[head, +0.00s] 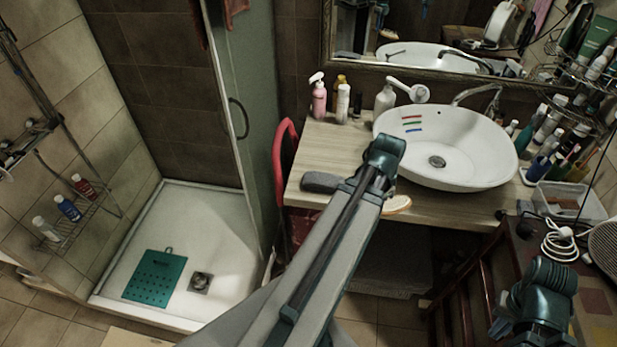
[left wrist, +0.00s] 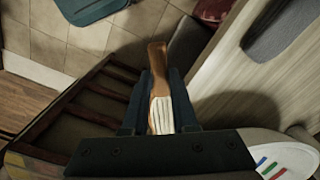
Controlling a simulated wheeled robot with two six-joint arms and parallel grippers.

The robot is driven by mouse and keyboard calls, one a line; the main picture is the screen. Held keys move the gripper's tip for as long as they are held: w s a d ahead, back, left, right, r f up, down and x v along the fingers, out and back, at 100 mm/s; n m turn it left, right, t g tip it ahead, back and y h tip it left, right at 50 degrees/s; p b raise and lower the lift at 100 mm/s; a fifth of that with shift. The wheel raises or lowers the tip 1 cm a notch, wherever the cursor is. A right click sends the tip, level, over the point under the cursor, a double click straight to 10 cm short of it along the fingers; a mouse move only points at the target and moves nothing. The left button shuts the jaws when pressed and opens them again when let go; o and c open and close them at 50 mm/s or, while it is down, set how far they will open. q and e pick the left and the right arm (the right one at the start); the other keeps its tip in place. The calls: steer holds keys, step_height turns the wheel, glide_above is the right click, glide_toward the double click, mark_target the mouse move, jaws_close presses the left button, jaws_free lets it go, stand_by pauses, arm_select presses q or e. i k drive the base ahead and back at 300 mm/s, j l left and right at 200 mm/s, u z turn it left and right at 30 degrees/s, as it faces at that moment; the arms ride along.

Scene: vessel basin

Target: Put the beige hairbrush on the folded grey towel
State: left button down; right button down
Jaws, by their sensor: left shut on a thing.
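The beige hairbrush (left wrist: 158,112) is between the fingers of my left gripper (left wrist: 160,88) in the left wrist view, and the gripper is shut on it. Its brown handle points up in that picture. In the head view, part of the brush (head: 398,205) shows to the right of my left arm, by the counter's front edge; the arm hides the rest and the fingers. The folded grey towel (head: 321,182) lies on the counter, left of my left arm. It also shows in the left wrist view (left wrist: 274,34). My right gripper (head: 537,300) is at the lower right; its fingers are unclear.
The white basin (head: 445,150) stands on the wooden counter (head: 335,145). Several bottles (head: 343,103) stand at the counter's back left. A red chair (head: 283,165) is beside its left edge. A clear box (head: 566,203) and a white cable (head: 560,240) are at the right.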

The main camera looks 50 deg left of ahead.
mark_target(325, 179)
steer(key=u, duration=1.35)
steer(key=i+j, duration=0.15)
steer(key=i, duration=0.3)
steer(key=u, duration=0.05)
